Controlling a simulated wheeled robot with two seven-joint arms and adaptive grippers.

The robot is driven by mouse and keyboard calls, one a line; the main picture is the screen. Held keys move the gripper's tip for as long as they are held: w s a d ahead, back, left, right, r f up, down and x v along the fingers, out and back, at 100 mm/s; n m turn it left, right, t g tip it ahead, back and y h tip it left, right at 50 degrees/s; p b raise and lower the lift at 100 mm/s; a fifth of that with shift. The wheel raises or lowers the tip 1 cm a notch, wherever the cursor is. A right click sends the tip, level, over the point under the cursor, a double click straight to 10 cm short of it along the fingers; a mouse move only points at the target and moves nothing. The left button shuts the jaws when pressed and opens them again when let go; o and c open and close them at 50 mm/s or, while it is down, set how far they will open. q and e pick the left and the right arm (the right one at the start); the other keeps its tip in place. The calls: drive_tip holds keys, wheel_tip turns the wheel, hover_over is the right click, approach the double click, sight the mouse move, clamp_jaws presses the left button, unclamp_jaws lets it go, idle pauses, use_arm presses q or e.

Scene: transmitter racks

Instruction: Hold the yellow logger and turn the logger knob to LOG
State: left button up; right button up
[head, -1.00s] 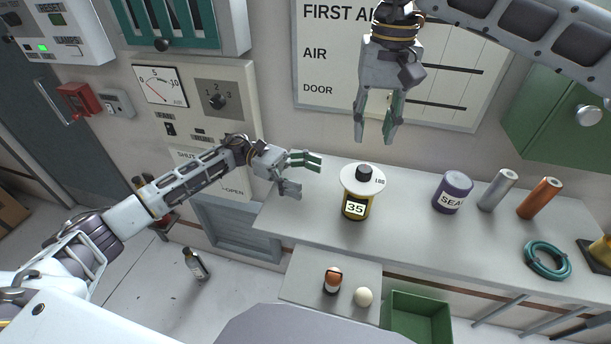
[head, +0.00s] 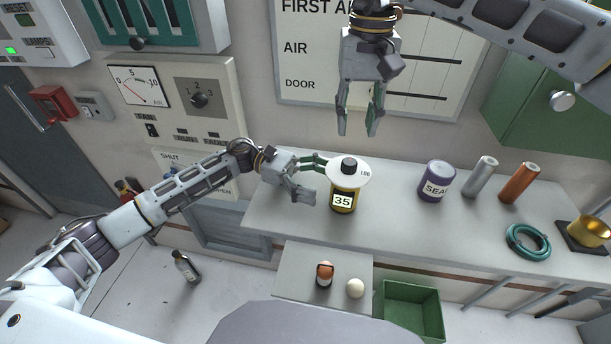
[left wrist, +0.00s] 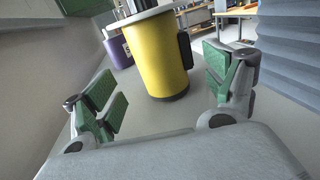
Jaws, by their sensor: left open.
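The yellow logger (head: 345,206) stands upright on the bench, with a "35" display, a white disc on top and a black knob (head: 348,165). A mark that looks like "LOG" (head: 365,173) is at the disc's right edge. My left gripper (head: 318,178) is open just left of the logger, level with its body. In the left wrist view the logger's yellow body (left wrist: 158,58) lies ahead, between the lines of the two green-padded fingers, apparently untouched; its top is cut off. My right gripper (head: 359,122) hangs open and empty above the logger, against the wall board.
A purple SEAL can (head: 436,184), a silver cylinder (head: 481,177), a copper cylinder (head: 518,183) and a teal ring (head: 528,242) stand or lie to the right. A lower shelf (head: 295,265) and a green bin (head: 411,305) are in front. The bench between logger and can is clear.

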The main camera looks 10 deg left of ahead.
sight(344, 189)
use_arm(q)
drive_tip(key=shift+x, duration=3.4)
drive_tip(key=c, duration=1.4)
drive_tip(key=shift+o, duration=0.2)
